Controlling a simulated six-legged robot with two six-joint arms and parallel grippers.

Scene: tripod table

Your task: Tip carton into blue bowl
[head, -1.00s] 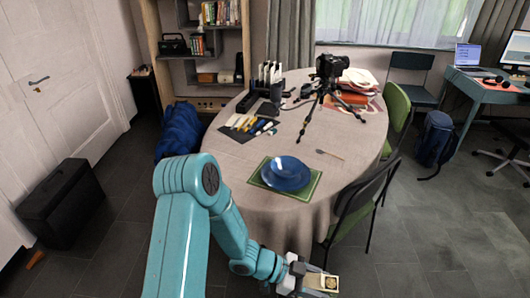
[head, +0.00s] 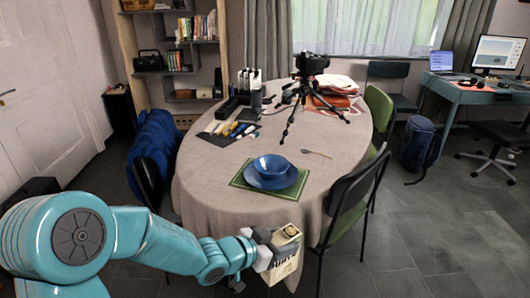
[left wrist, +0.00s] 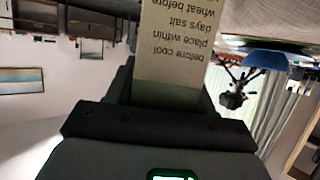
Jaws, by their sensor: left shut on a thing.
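The blue bowl (head: 272,166) stands upright on a blue plate (head: 271,181), on a green mat (head: 240,182) near the front edge of the round table. My left gripper (head: 266,249) is shut on the carton (head: 284,262), a cream box with dark print. It holds the carton roughly upright in front of the table edge, below and in front of the bowl. In the left wrist view the carton (left wrist: 177,45) fills the jaws (left wrist: 165,95), its printed text upside down, and part of the blue bowl (left wrist: 262,58) shows at the right. My right gripper is not in view.
A camera on a tripod (head: 312,75) stands behind the bowl. A fork (head: 316,153) lies right of the mat. Several tools on a dark mat (head: 228,132) lie at the back left.

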